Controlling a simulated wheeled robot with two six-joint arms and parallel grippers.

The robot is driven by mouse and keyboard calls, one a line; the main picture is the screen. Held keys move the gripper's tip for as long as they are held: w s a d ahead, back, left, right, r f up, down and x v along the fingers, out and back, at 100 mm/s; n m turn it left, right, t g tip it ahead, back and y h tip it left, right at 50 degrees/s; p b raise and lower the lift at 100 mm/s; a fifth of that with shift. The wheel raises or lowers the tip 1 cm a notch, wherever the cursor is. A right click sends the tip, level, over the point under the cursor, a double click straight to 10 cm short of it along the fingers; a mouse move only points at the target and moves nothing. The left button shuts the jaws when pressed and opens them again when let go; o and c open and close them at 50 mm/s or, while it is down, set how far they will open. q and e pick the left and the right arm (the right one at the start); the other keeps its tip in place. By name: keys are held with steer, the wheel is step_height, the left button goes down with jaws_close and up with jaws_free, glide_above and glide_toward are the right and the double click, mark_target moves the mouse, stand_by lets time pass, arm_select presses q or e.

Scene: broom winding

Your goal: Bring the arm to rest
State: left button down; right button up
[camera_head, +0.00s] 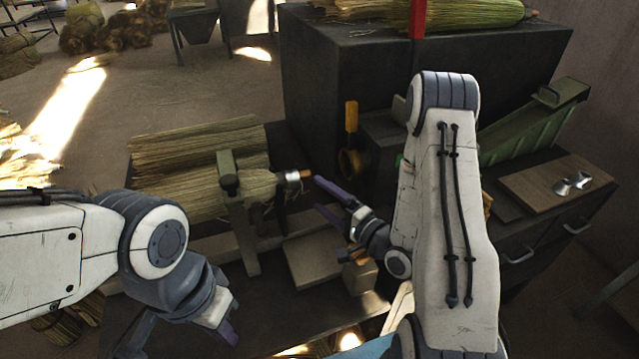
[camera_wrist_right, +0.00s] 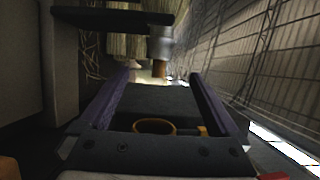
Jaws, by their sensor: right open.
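My right gripper (camera_head: 323,196) is open, its purple fingers apart, just right of the clamped broom head's metal-collared end (camera_head: 298,175). In the right wrist view, nothing sits between the fingers of the right gripper (camera_wrist_right: 163,80); the metal collar with a wooden tip (camera_wrist_right: 160,60) shows beyond them. The straw bundle (camera_head: 190,160) lies on the bench at the left, behind a greenish clamp post (camera_head: 228,180). My left gripper (camera_head: 228,333) hangs low at the front left, clear of the straw; its finger opening is not clearly visible.
A dark cabinet (camera_head: 335,75) carries more straw (camera_head: 465,15) behind the bench. A yellow-handled tool (camera_head: 351,118) hangs on its side. A wooden board (camera_head: 555,185) with small metal parts (camera_head: 572,184) lies at the right. A small block (camera_head: 360,277) stands below my right gripper.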

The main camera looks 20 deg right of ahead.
steer(key=s+r+n+g+h, duration=0.2)
steer(key=s+n+g+h, duration=0.5)
steer(key=s+n+g, duration=0.55)
steer(key=s+a+r+n+g+p, duration=0.4)
steer(key=s+a+r+n, duration=0.4)
steer(key=s+a, duration=0.6)
step_height(320, 180, up, 2)
steer(key=shift+s+a+r+y+p, duration=0.2)
steer(key=shift+s+y+p, duration=0.1)
steer(key=shift+p, duration=0.15)
